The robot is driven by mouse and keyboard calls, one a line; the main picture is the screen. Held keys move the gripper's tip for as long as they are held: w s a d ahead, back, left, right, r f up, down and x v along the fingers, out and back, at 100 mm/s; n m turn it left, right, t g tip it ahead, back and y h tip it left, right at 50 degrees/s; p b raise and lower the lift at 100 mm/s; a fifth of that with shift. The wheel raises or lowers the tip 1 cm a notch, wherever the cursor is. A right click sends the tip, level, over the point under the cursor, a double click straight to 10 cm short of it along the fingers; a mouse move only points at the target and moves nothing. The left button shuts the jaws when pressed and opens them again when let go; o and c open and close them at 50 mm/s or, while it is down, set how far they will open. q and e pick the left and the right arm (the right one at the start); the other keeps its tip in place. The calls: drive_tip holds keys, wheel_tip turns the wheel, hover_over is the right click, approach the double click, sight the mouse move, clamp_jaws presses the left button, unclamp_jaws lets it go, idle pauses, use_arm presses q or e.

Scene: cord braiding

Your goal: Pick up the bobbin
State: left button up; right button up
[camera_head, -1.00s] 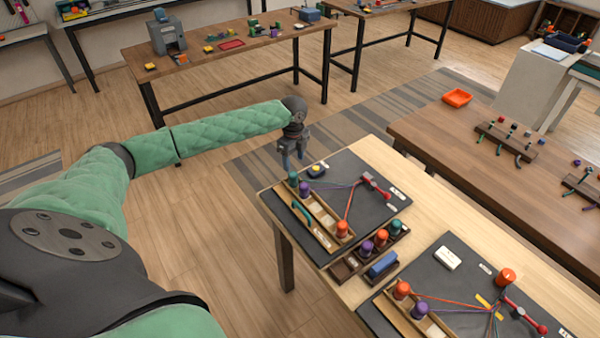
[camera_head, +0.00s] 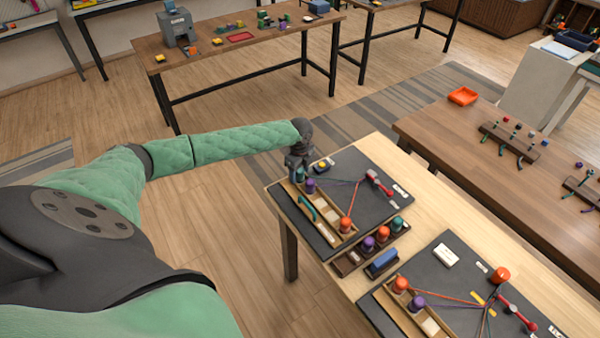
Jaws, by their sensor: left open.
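My left gripper (camera_head: 298,172) is open and points down at the far-left corner of the far braiding board (camera_head: 345,187). Its fingers are at a teal bobbin (camera_head: 299,177) and partly hide it; I cannot tell whether they touch it. A purple bobbin (camera_head: 310,187) stands just beside it. An orange bobbin (camera_head: 346,225) stands at the near end of the same wooden rack (camera_head: 322,227). Cords run from the rack to a red clamp (camera_head: 379,184) on the board. My right gripper is not in view.
A small box beside the board holds purple (camera_head: 368,244), orange (camera_head: 382,235) and teal (camera_head: 396,225) bobbins. A blue block (camera_head: 384,262) lies near it. A second board (camera_head: 459,262) with bobbins and cords is nearer. A yellow-topped dark item (camera_head: 322,164) sits close behind my gripper.

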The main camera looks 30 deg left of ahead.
use_arm(q)
drive_tip(key=shift+f, duration=0.15)
drive_tip(key=shift+c, duration=0.3)
drive_tip(key=c, duration=1)
